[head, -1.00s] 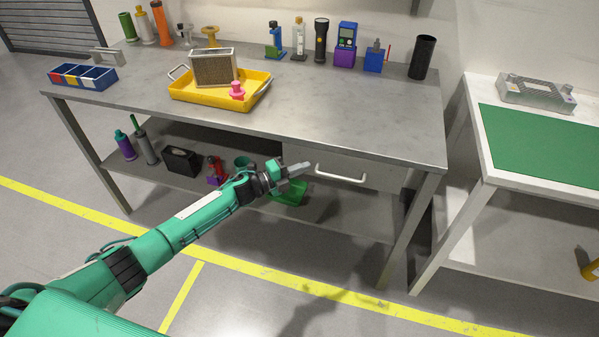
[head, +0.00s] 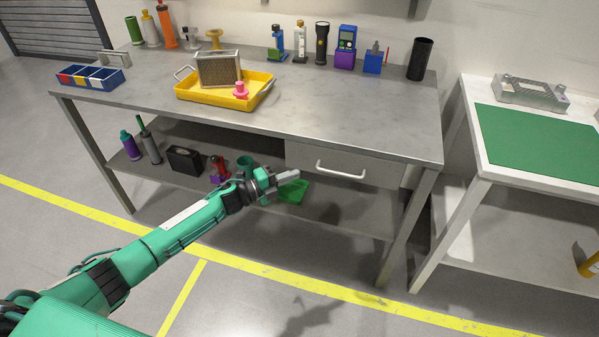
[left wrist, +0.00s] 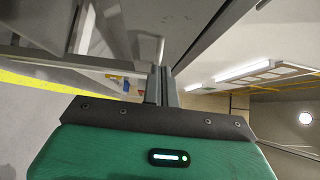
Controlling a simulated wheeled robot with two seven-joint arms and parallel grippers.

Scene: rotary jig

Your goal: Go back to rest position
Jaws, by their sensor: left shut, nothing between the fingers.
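My left gripper (head: 289,175) is shut and empty. In the head view it is in front of the workbench, below the tabletop edge and just left of the drawer handle, apart from it. In the left wrist view the closed fingers (left wrist: 161,86) point toward the underside of the bench. The grey workbench (head: 345,130) has a drawer (head: 365,176) with a white handle (head: 341,171); the drawer looks closed. My right gripper is not in these views.
A yellow tray (head: 205,98) with a speaker-like box (head: 218,70) and a pink part (head: 240,90) stands on the bench. The lower shelf holds several items, including a green bin (head: 293,192). A white table (head: 483,165) stands at the right. The floor in front is clear.

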